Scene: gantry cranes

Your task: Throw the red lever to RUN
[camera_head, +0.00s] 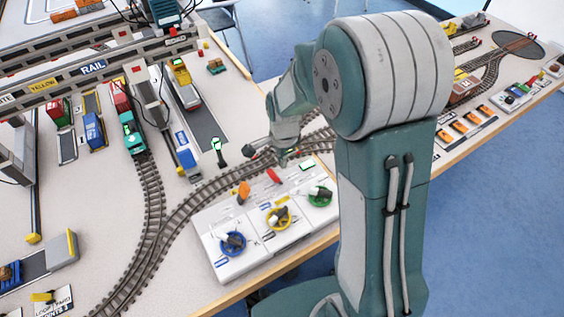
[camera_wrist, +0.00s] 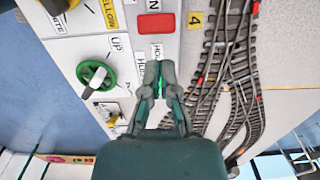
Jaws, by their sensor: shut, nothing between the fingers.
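The red lever (camera_head: 273,176) shows in the head view as a small slanted red piece at the back of the white control panel (camera_head: 211,232). In the wrist view a red rectangular patch (camera_wrist: 156,27) lies on the panel beside the track; I cannot tell surely that it is the lever. The RUN marking is not readable. My gripper (camera_head: 283,160) is above the panel's back edge, near the red lever. In the wrist view my gripper (camera_wrist: 160,68) is shut and empty, with its tips below the red patch. Something green shows between its fingers.
A green knob (camera_head: 320,196), a yellow knob (camera_head: 278,218) and a blue knob (camera_head: 232,243) line the panel's front. An orange lever (camera_head: 243,192) stands left of the red one. Model track (camera_head: 190,205) curves behind the panel. A signal post (camera_head: 218,150) stands beyond it.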

